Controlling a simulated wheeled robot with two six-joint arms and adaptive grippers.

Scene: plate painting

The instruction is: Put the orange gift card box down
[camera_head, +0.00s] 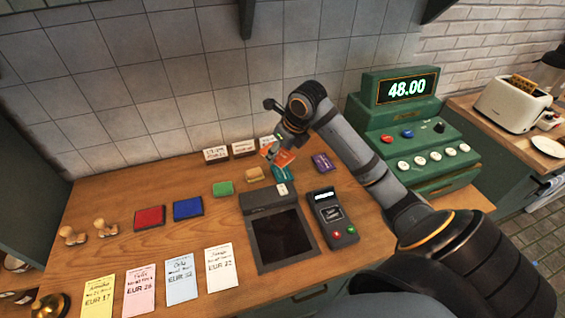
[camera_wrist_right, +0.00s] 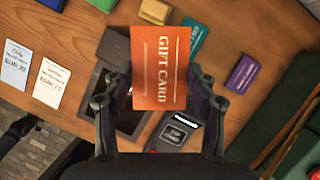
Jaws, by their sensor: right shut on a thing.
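The orange gift card box (camera_wrist_right: 160,68) is held between the fingers of my right gripper (camera_wrist_right: 160,88); its "GIFT CARD" face fills the middle of the right wrist view. In the head view the orange box (camera_head: 278,155) shows partly behind my right gripper (camera_head: 277,150), above the back of the wooden counter. A teal box (camera_head: 281,173) lies just below it in the picture, and a purple box (camera_head: 323,162) lies to its right. How high the orange box is above the counter is hard to tell. My left gripper is not in view.
A tan box (camera_head: 255,174) and a green box (camera_head: 223,188) lie left of the teal one. In front are a dark tray device (camera_head: 276,207) and a card terminal (camera_head: 332,217). A green cash register (camera_head: 410,135) stands right. Small signs (camera_head: 216,154) line the back.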

